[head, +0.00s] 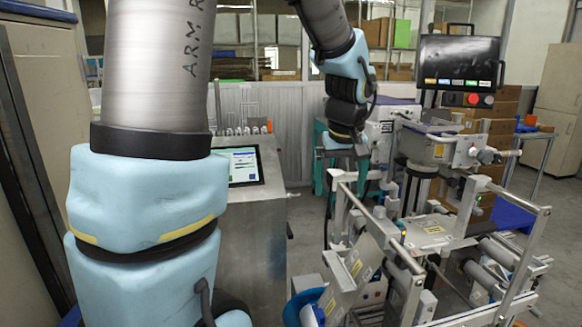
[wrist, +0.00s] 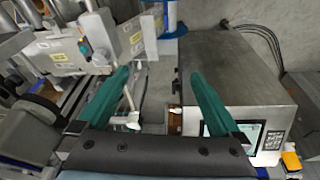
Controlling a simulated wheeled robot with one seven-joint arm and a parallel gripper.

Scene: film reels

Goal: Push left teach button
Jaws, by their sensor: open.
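I cannot pick out a left teach button for certain in either view. The machine with metal rails and rollers (head: 430,228) stands at right in the head view. A small lit spot (head: 403,236) shows on it, too small to identify. My gripper (wrist: 158,75) has two teal fingers spread wide apart with nothing between them in the wrist view. In the head view my gripper hangs above the left side of the machine, with its fingertips hard to separate from the background. In the wrist view a grey machine block (wrist: 75,52) lies left of the fingers.
A black monitor (head: 459,62) with a red button (head: 474,99) below it stands over the machine. A metal cabinet with a screen (head: 243,165) is left of the machine, and its box (wrist: 232,68) lies right in the wrist view. Boxes (head: 502,105) stand behind.

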